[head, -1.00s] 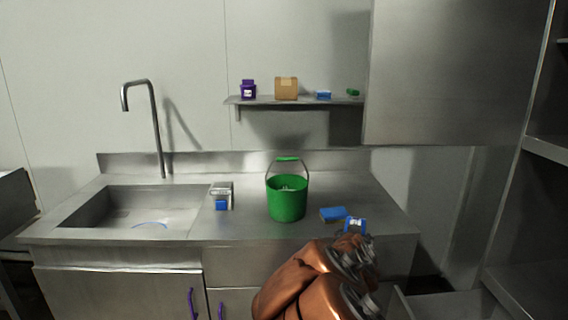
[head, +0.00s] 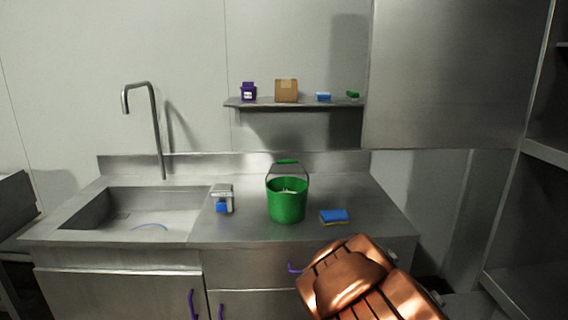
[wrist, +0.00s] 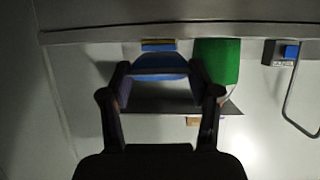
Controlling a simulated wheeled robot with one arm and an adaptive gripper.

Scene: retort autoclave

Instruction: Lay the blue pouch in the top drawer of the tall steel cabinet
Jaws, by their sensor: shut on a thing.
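My gripper (wrist: 160,85) is shut on the blue pouch (wrist: 160,65), which shows between its two fingers in the wrist view. In the head view my copper-coloured arm fills the lower right and hides the gripper and pouch. The wrist picture looks upside down, with the counter edge along its top. A pale steel edge (head: 472,303) shows low at the right of my arm in the head view; I cannot tell whether it belongs to the cabinet drawer. A tall steel unit with open shelves (head: 548,152) stands at the far right.
A green bucket (head: 287,203), a blue and yellow sponge (head: 334,217) and a grey and blue item (head: 222,199) stand on the steel counter (head: 245,225) beside the sink (head: 140,207). A wall shelf (head: 300,103) holds small items. A large steel panel (head: 450,70) hangs upper right.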

